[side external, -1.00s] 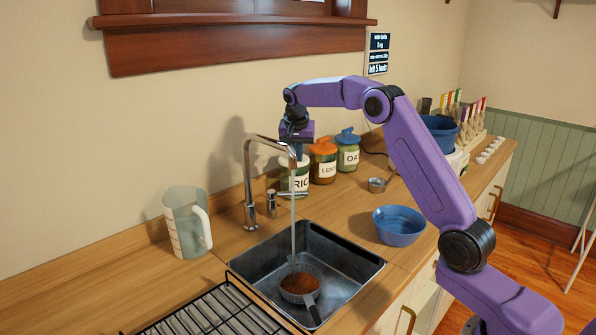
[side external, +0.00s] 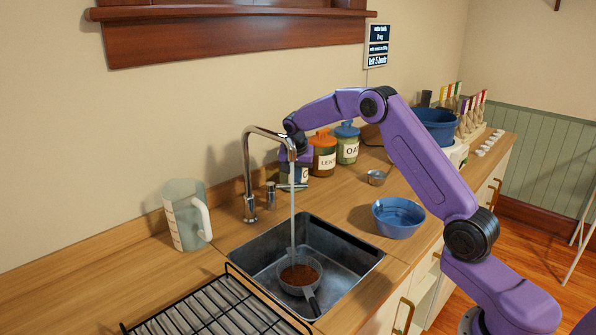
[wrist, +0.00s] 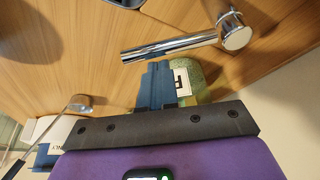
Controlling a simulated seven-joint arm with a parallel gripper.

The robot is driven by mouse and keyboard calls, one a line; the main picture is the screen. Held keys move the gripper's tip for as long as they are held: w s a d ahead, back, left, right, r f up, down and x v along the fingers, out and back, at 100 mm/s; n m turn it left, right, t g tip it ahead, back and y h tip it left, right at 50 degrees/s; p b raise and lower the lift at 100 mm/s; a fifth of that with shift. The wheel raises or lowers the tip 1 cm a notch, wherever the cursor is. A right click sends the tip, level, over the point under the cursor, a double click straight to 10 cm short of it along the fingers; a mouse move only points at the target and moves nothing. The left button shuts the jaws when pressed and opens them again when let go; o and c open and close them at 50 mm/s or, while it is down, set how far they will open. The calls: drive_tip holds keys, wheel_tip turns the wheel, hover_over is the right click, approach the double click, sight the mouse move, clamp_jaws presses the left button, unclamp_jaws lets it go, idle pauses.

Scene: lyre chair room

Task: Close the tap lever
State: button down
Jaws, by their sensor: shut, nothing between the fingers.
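The chrome tap lever (side external: 291,186) sticks out sideways from its small post (side external: 270,193) beside the tall tap (side external: 248,170). In the wrist view, the lever (wrist: 170,46) runs left from its round chrome base (wrist: 235,32). My gripper (wrist: 157,72), with blue fingers, is shut and empty. Its tips are right beside the lever's shaft; I cannot tell whether they touch. In the side view, my arm's wrist hides most of the fingers. Water runs from the spout into a sieve of brown grains (side external: 299,276) in the sink (side external: 345,262).
Labelled jars (side external: 323,152) stand close behind my gripper. A blue bowl (side external: 398,218) and a small metal cup (side external: 376,177) are on the counter to the right. A jug (side external: 185,216) stands left of the tap, and a black rack (side external: 215,305) lies in front.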

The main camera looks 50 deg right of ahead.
sight(296, 185)
drive_tip(key=shift+s+a, duration=0.25)
idle(0.4)
drive_tip(key=shift+s+a, duration=0.65)
drive_tip(key=shift+a, duration=0.35)
drive_tip(key=shift+s+a, duration=0.2)
drive_tip(key=shift+a, duration=0.4)
drive_tip(key=shift+s+a, duration=0.2)
drive_tip(key=shift+a, duration=0.4)
drive_tip(key=shift+a+f, duration=0.1)
drive_tip(key=shift+a, duration=0.25)
drive_tip(key=shift+d, duration=0.1)
